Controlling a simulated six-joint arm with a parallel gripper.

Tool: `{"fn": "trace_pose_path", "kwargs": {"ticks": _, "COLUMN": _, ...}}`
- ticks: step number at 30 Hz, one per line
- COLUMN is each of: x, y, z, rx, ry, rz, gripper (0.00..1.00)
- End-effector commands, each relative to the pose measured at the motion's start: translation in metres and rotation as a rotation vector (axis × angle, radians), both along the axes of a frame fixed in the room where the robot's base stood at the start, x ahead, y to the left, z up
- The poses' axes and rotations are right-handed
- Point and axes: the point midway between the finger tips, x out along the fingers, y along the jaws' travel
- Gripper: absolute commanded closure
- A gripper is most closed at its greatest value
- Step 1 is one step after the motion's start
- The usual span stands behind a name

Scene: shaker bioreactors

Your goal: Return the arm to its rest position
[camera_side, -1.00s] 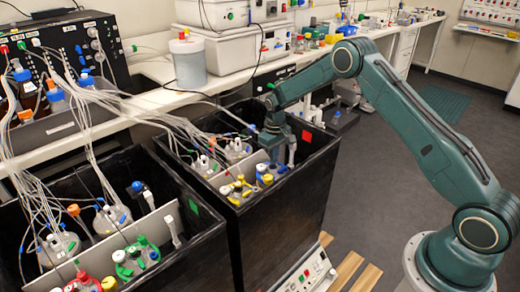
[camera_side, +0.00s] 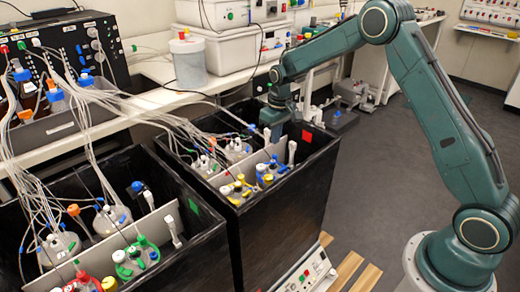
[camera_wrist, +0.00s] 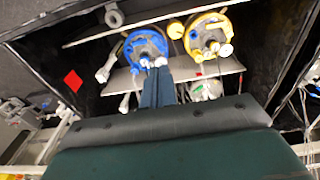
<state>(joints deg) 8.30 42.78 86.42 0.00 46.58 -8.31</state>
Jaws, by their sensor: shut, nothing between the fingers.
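My gripper (camera_side: 269,134) is shut and empty above the right black box (camera_side: 290,220), near its back wall. In the wrist view its two fingers (camera_wrist: 158,78) lie together, overlapping the near edge of the blue-topped vessel in the picture; this view does not show the gap between them. The blue-topped vessel (camera_side: 268,176) and the yellow-topped vessel (camera_side: 238,190) stand side by side in that box, below my gripper. The blue vessel (camera_wrist: 148,44) and yellow vessel (camera_wrist: 209,34) also show in the wrist view. My arm arches up and over from the right.
Several tubes run from the control unit (camera_side: 70,50) into both boxes. The left black box (camera_side: 205,250) holds several more vessels. The bench (camera_side: 140,125) behind carries a white canister (camera_side: 188,62) and white cases (camera_side: 235,47). The floor (camera_side: 370,190) right of the boxes is open.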

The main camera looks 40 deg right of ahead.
Motion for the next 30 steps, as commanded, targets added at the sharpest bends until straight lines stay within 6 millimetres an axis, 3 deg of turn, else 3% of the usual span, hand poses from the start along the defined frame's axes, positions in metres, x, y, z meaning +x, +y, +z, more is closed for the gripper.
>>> {"fn": "trace_pose_path", "kwargs": {"ticks": 3, "x": -0.013, "y": 0.007, "z": 0.035, "rx": -0.003, "ry": -0.029, "rz": 0.001, "gripper": 1.00}}
{"fn": "trace_pose_path", "kwargs": {"ticks": 15, "x": -0.072, "y": 0.029, "z": 0.126, "rx": -0.009, "ry": -0.114, "rz": 0.002, "gripper": 1.00}}
{"fn": "trace_pose_path", "kwargs": {"ticks": 30, "x": -0.169, "y": 0.053, "z": 0.201, "rx": -0.010, "ry": -0.219, "rz": 0.002, "gripper": 1.00}}
